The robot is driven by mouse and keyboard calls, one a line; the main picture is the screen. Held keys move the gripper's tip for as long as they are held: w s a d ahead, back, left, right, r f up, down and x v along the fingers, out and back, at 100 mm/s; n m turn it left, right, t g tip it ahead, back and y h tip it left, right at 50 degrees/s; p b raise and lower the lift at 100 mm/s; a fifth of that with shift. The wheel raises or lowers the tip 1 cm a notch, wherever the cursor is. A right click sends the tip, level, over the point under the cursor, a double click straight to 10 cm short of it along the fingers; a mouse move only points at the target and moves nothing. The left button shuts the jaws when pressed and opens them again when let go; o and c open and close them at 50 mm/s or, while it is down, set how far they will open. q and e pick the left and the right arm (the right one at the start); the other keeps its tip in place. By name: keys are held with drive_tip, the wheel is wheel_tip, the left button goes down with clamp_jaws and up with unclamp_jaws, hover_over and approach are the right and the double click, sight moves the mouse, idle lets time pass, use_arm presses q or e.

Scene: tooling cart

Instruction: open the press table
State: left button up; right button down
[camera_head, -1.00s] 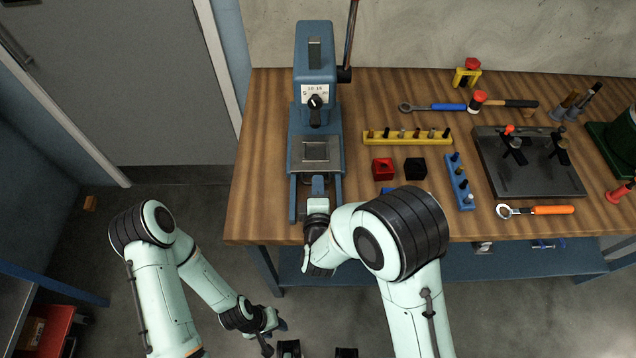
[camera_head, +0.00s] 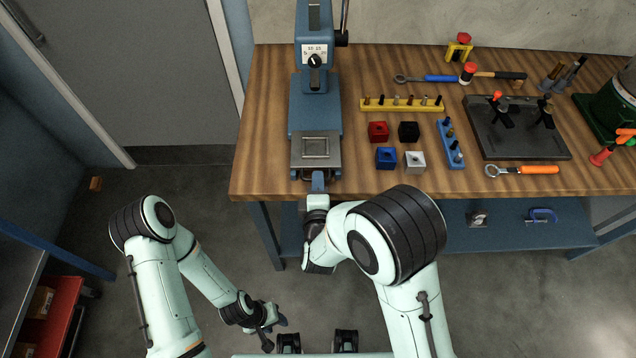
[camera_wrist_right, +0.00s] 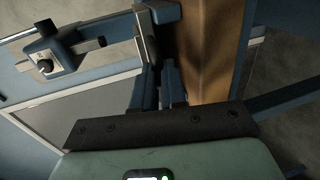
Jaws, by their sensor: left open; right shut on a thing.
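The blue press (camera_head: 314,58) with its white dial plate stands at the table's left back. Its press table (camera_head: 316,152), a grey plate with a square frame on it, sits out in front of the press body, near the bench's front edge. My right gripper (camera_head: 318,186) is shut on the handle at the front of the press table; my wrist partly hides the grip. My left gripper (camera_head: 272,318) is open and empty, low over the floor.
Coloured blocks, a yellow peg rack (camera_head: 402,104) and a blue peg rack (camera_head: 450,144) lie right of the press. A dark fixture plate (camera_head: 515,140) and orange-handled wrench (camera_head: 540,169) lie further right. Floor in front of the bench is clear.

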drive_tip(key=c, duration=1.2)
unclamp_jaws()
use_arm(q)
drive_tip(key=s+f+b, duration=0.3)
drive_tip(key=f+b, duration=0.7)
drive_tip(key=f, duration=0.1)
drive_tip(key=shift+b, duration=0.4)
use_arm(e)
drive_tip(key=v, duration=1.3)
drive_tip(key=shift+s, duration=0.2)
